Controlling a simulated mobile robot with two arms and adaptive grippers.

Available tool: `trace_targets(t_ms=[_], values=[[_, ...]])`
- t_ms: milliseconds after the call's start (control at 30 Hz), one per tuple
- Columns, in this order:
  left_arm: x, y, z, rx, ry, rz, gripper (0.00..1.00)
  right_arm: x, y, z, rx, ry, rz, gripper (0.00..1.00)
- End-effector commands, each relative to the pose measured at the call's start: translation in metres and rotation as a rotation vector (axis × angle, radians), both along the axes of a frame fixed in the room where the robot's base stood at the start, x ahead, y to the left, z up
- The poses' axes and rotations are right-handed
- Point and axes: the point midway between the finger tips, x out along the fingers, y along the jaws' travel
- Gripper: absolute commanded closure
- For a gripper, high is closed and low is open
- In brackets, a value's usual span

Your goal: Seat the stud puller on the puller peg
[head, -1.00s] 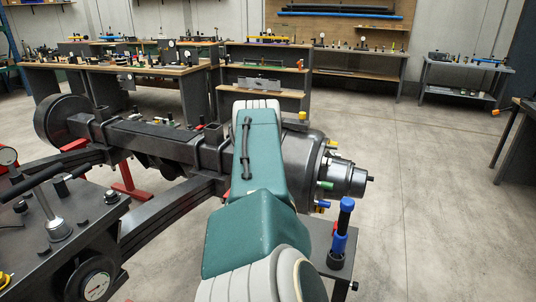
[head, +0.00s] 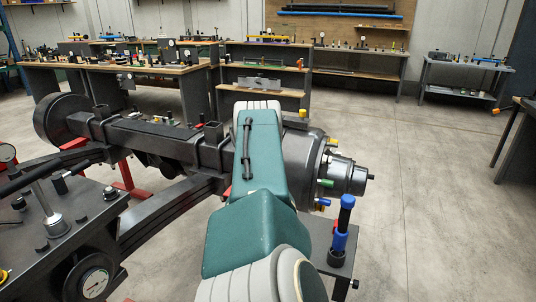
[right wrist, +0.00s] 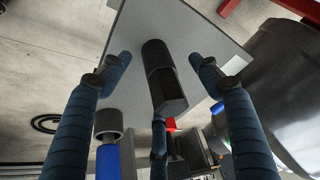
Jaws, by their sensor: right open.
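In the right wrist view my right gripper (right wrist: 158,72) is open. Its blue ribbed fingers stand on either side of a dark cylinder with a faceted end (right wrist: 164,85), apart from it as far as I can see. This may be the stud puller; I cannot be sure. Behind it is a flat grey plate (right wrist: 205,30). A blue cylinder with a dark hollow collar (right wrist: 108,124) is beside the left finger. In the head view my green arm hides the right gripper. I cannot pick out the puller peg with certainty. My left gripper is not in view.
A blue-and-black upright tool (head: 342,232) stands on a small grey stand at the right of my arm. A large dark axle (head: 150,138) with a hub (head: 345,175) lies behind my arm. A dark cart (head: 115,215) is at left. The floor at right is clear.

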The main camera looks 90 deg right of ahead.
Motion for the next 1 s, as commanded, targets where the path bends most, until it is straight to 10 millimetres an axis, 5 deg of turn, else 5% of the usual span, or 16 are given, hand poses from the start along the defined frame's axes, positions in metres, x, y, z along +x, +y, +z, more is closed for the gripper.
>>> trace_targets(t_ms=[167,600,1000], values=[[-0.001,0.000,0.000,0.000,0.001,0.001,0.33,0.006,0.003,0.016,-0.002,-0.001,0.005,0.37],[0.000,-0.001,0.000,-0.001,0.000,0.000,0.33,0.029,0.027,0.096,-0.003,-0.002,0.002,0.37],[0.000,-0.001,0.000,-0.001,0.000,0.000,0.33,0.032,0.033,0.111,-0.002,0.001,0.000,0.37]])
